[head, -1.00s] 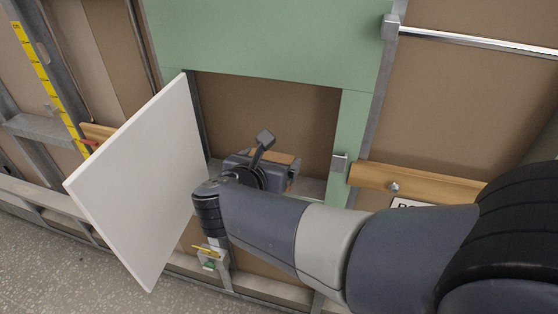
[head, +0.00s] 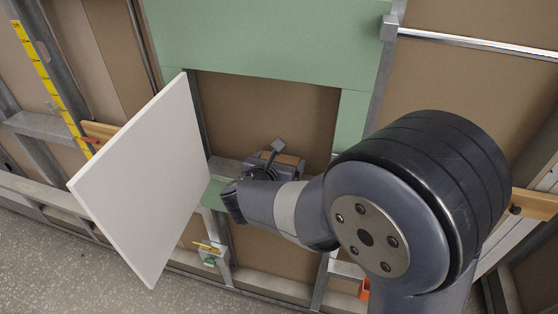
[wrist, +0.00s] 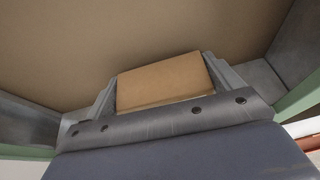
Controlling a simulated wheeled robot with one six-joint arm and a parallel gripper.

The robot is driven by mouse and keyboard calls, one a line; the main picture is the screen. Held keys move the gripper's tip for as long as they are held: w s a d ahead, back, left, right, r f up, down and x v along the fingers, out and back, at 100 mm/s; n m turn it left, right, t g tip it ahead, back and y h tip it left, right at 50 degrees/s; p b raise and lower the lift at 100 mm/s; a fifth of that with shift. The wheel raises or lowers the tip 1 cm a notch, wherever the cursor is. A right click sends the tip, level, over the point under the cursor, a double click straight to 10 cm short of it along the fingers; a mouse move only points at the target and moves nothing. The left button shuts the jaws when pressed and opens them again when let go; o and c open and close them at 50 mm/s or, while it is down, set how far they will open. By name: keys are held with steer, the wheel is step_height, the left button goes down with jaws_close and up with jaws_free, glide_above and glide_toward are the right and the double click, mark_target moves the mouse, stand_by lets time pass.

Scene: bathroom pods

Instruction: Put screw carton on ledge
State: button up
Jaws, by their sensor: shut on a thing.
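The screw carton is a plain brown box. In the wrist view the carton (wrist: 160,82) sits between the two grey fingers of my gripper (wrist: 162,88), which is shut on it. In the head view the carton (head: 289,158) shows only in part behind my gripper (head: 281,163), inside the square opening in the green wall board. A grey ledge (head: 226,168) runs along the bottom of this opening, mostly hidden by my arm. I cannot tell whether the carton touches the ledge.
A white door panel (head: 140,185) stands open at the left of the opening, close to my wrist. Green board (head: 262,35) borders the opening above and at the right. A chrome rail (head: 475,45) is at the upper right. A small box with a yellow item (head: 207,246) sits below.

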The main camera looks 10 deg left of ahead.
steer(key=shift+f+b, duration=0.2)
steer(key=shift+b, duration=0.15)
steer(key=o, duration=1)
steer(key=shift+r, duration=0.1)
steer(key=shift+r+p, duration=0.2)
steer(key=shift+p, duration=0.2)
steer(key=b+v, duration=0.1)
steer(key=v, duration=1.1)
steer(key=shift+f, duration=0.1)
